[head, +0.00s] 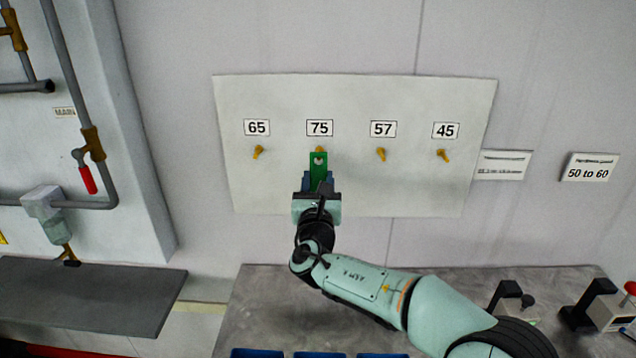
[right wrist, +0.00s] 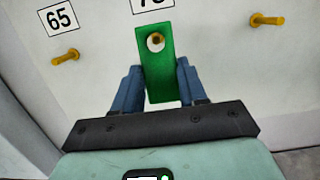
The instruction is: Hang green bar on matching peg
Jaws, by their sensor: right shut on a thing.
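The green bar (head: 318,171) is upright in front of the white board, just below the 75 label (head: 320,128). In the right wrist view the green bar (right wrist: 158,80) has a hole near its top, and the yellow 75 peg (right wrist: 157,39) shows in that hole. I cannot tell how deep the peg sits in it. In the head view the tip of the 75 peg (head: 319,149) shows at the bar's top edge. My right gripper (head: 318,182) is shut on the bar's lower part, with a blue finger on each side. My left gripper is not in view.
The white board (head: 350,195) also carries the 65 peg (head: 258,153), the 57 peg (head: 381,154) and the 45 peg (head: 443,155), all empty. Below is a grey table (head: 255,310) with blue trays (head: 257,353) at its front. A pipe with a red-handled valve (head: 87,178) stands left.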

